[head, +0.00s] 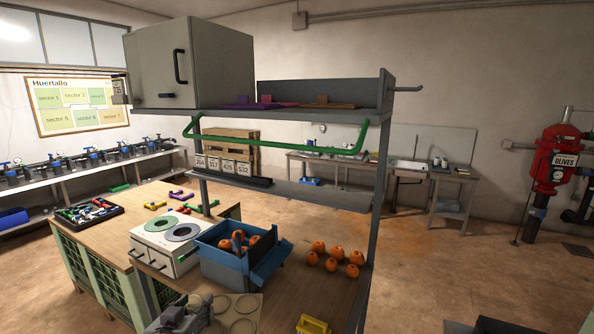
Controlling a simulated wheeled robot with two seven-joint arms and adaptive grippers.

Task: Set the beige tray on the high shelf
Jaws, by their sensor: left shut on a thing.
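The beige tray (244,304), with several round recesses in its top, is at the bottom of the head view, low in front of the wooden worktop. My left gripper (205,309) is shut on the tray's left side. The tray's near part is cut off by the frame edge. The high shelf (350,110) is a grey board well above the tray. A large grey cabinet (205,65) stands on its left part. Purple, red and brown flat pieces (270,103) lie along it. My right gripper is not in view.
A green bar (270,147) hangs under the high shelf, and a lower shelf (320,193) bears number cards. A blue crate (220,265) of orange fruit, loose orange fruit (331,265) and a yellow block (313,325) are on the worktop. A grey post (378,200) stands at right.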

